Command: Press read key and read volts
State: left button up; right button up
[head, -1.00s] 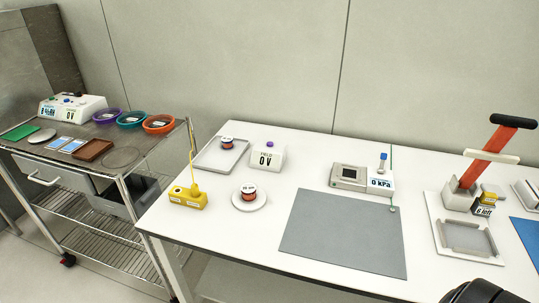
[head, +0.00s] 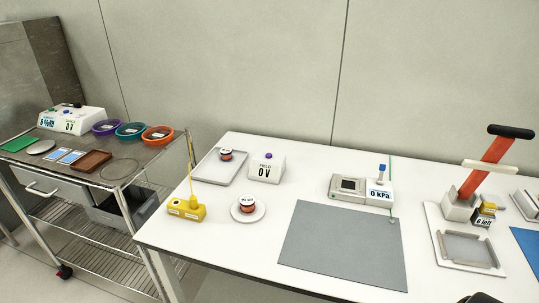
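A white box meter (head: 267,168) with a purple key on top stands at the back left of the white table; its face reads 0 V under a small label that looks like FIELD. A second white meter (head: 72,119) on the steel cart at the left has coloured keys and two readouts, one of them 0 V; the other is too small to read surely. Neither gripper shows. A dark rounded piece at the bottom right edge may be part of my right arm.
A yellow block (head: 186,210), a spool on a white disc (head: 248,208), and a grey tray (head: 219,167) with a spool surround the meter. A pressure gauge (head: 379,193) reads 0 kPa. A red-levered press (head: 485,165) stands right. The grey mat (head: 345,245) is bare.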

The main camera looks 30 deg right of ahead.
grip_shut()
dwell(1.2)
